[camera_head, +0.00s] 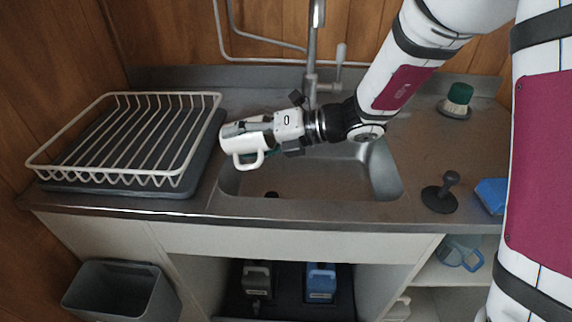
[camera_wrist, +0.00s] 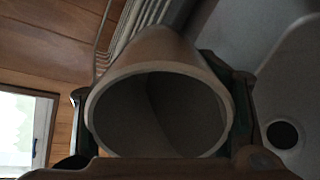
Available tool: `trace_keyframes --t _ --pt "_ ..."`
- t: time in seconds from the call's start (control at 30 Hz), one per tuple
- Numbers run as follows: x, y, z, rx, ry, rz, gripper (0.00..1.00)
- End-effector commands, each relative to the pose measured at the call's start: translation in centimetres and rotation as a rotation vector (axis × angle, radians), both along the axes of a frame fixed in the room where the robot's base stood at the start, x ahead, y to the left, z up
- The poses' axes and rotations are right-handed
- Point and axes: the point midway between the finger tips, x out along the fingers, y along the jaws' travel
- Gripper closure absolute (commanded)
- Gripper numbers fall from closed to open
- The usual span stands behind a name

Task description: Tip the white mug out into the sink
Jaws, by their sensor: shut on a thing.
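The white mug (camera_head: 238,136) is held over the left side of the sink (camera_head: 300,184), clear of its floor. It is tipped about onto its side, with its handle hanging low. My gripper (camera_head: 264,133) comes from the right and is shut on the mug. In the wrist view the mug (camera_wrist: 158,65) sits between the fingers, its round mouth facing the camera. Its inside looks plain and dim, and I see no contents or stream. The dark drain hole (camera_wrist: 283,135) shows to the right of the mug.
A wire dish rack (camera_head: 125,180) stands left of the sink, close to the mug. The tap (camera_head: 312,55) rises behind the basin. A grey bin (camera_head: 122,295) stands below left.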

Motion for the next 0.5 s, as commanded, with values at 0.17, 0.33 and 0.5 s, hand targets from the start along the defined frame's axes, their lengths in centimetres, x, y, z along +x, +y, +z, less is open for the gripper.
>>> trace_keyframes --t 0.17,0.33,0.5 --pt "-0.03 -0.44 0.16 0.055 -0.008 -0.003 0.86" --pt "-0.08 -0.56 0.36 0.074 -0.011 -0.001 0.86" --pt "-0.10 -0.75 0.47 0.095 -0.014 -0.002 0.86"
